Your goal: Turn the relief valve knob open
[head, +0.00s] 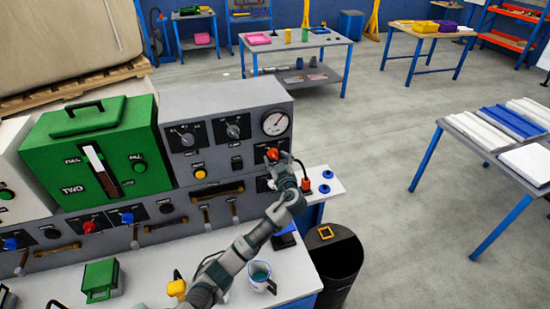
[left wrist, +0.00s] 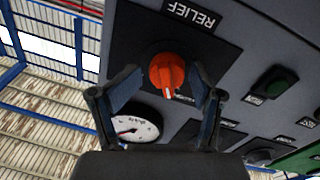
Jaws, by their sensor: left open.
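The relief valve knob is orange-red and sits on a dark plate on the grey control panel, in the head view (head: 272,154) and in the left wrist view (left wrist: 167,70). A RELIEF label (left wrist: 190,14) is beside it. A white mark on the knob points down in the wrist view. My left gripper (head: 279,164) is at the knob in the head view. In the wrist view its open fingers (left wrist: 165,85) show on either side of the knob, with gaps between. Whether a finger touches it, I cannot tell. My right gripper is not in view.
A round gauge (head: 275,123) is above the knob. A green box (head: 95,150) stands left on the panel. A black bin (head: 336,257) stands right of the bench, with open floor beyond.

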